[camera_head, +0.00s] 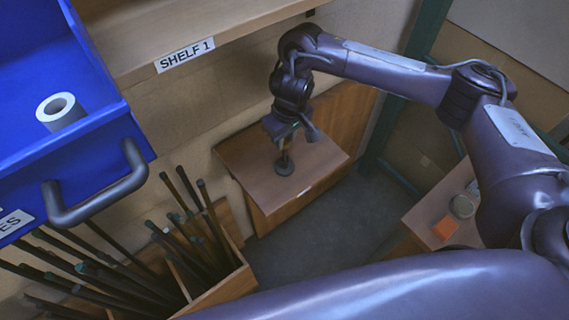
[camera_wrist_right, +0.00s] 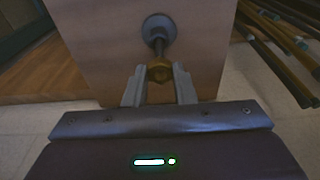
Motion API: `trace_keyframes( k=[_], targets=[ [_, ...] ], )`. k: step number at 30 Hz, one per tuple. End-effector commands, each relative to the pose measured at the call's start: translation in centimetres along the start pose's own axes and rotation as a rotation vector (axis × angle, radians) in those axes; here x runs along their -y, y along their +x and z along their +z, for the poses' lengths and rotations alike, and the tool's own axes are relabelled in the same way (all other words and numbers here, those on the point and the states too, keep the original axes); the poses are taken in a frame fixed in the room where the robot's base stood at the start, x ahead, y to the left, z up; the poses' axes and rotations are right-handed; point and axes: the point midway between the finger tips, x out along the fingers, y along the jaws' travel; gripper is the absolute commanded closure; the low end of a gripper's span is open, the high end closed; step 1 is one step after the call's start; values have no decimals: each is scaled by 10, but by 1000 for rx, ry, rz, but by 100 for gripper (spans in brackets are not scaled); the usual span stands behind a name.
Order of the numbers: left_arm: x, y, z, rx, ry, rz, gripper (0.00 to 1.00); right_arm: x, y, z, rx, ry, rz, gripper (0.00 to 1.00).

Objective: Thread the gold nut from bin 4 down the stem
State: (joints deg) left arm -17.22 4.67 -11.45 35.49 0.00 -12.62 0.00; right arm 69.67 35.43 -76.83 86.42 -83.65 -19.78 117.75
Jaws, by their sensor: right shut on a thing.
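The stem (camera_head: 285,155) stands upright on a round grey foot (camera_head: 284,167) on top of a wooden box. In the right wrist view the stem (camera_wrist_right: 158,46) runs from its foot (camera_wrist_right: 157,27) toward the gold nut (camera_wrist_right: 159,73). My right gripper (camera_wrist_right: 159,78) is shut on the nut, one finger on each side. The nut is in line with the stem's near end; I cannot tell how far it is around it. In the head view my right gripper (camera_head: 285,142) is directly over the stem, and the nut is not discernible. My left gripper is not in view.
A blue drawer (camera_head: 90,140) with a grey handle and a white roll (camera_head: 60,111) is at the left. Below it, dark rods stand in a wooden bin (camera_head: 225,285). A shelf (camera_head: 240,22) is behind. An orange block (camera_head: 445,228) and a round tin (camera_head: 462,206) sit at right.

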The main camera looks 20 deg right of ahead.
Motion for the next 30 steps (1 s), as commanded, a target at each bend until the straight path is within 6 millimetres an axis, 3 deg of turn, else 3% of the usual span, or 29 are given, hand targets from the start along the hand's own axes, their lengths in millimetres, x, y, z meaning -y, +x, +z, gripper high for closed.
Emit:
trace_keyframes(
  k=[14,30],
  targets=[
    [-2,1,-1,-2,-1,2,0,0,3,0,0,1,0,98],
    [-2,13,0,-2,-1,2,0,0,35,4,0,1,0,98]
  ],
)
